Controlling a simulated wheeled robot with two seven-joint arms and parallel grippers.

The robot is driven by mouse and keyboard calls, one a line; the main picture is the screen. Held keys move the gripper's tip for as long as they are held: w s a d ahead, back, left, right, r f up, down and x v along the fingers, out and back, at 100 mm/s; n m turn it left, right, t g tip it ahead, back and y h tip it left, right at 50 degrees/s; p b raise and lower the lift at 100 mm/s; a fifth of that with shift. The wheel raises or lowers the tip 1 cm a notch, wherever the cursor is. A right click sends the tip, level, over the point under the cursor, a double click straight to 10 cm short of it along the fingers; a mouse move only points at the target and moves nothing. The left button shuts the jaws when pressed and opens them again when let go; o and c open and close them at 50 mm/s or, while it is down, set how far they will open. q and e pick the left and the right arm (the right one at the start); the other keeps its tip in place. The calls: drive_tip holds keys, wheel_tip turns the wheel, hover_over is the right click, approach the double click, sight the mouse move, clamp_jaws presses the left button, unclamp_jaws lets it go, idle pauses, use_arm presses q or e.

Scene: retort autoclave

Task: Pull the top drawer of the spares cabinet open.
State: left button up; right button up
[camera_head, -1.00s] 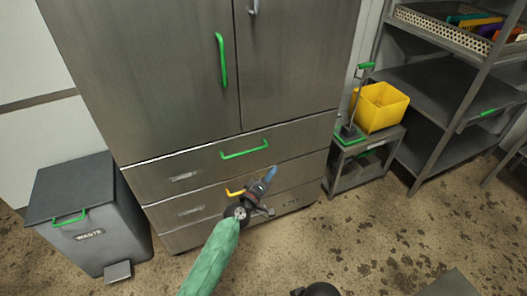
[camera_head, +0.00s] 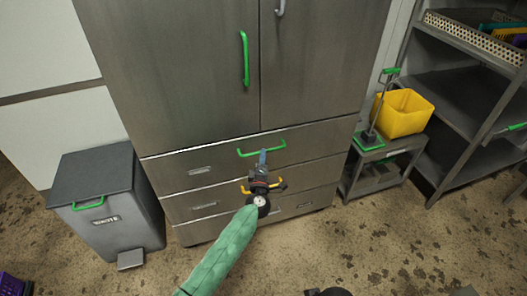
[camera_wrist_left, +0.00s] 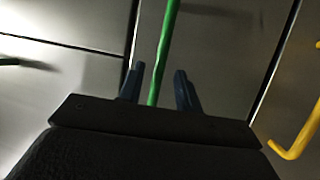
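The spares cabinet (camera_head: 180,80) is a tall steel unit with two doors above stacked drawers. Its top drawer (camera_head: 315,140) looks shut, with a green bar handle (camera_head: 246,154). My left gripper (camera_head: 263,157) is at this handle, its blue fingers pointing at the drawer front. In the left wrist view the green handle (camera_wrist_left: 165,45) runs between the two open fingers (camera_wrist_left: 158,88), with a gap visible on each side. How deep the bar sits between them is hard to tell. My right gripper is not in view.
A yellow handle (camera_head: 279,187) on the drawer below is partly behind my left wrist; it also shows in the left wrist view (camera_wrist_left: 297,140). A grey waste bin (camera_head: 108,205) stands left. A cart (camera_head: 385,160) with a yellow bucket (camera_head: 403,113) and a shelf rack (camera_head: 445,95) stand right.

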use_arm(q)
drive_tip(key=shift+x, duration=1.85)
clamp_jaws()
